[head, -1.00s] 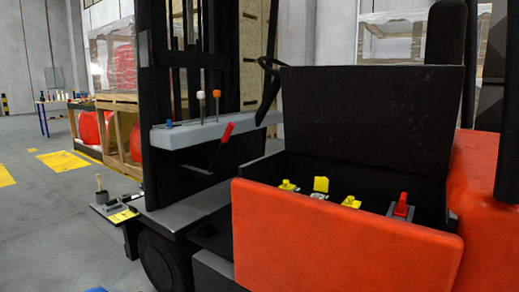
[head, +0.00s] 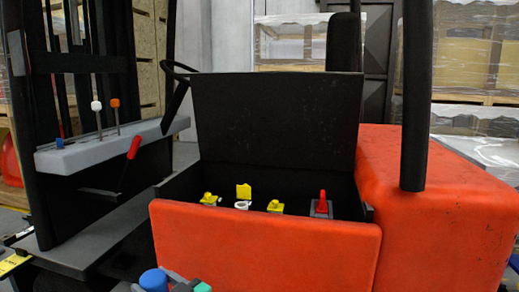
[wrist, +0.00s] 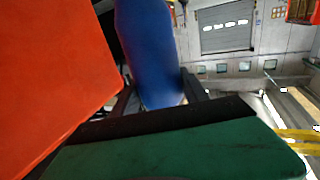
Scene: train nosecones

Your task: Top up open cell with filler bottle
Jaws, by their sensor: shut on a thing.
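The battery compartment (head: 265,248) of an orange and black truck stands open, with its black lid (head: 275,118) raised. Inside is a row of cells with yellow caps. One cell (head: 242,206) shows a white ring opening with its yellow cap (head: 243,191) flipped up; the neighbouring caps (head: 209,199) (head: 275,206) look closed. My gripper (wrist: 158,98) is shut on the blue filler bottle (wrist: 147,45). The bottle also shows at the bottom edge of the head view (head: 153,280), in front of and below the orange panel. Its lower part is hidden there.
A red connector (head: 322,203) sits right of the cells. A grey lever console (head: 110,145) and red lever (head: 133,147) stand left. The orange panel's top edge lies between the bottle and the cells. A steering wheel (head: 178,67) is behind.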

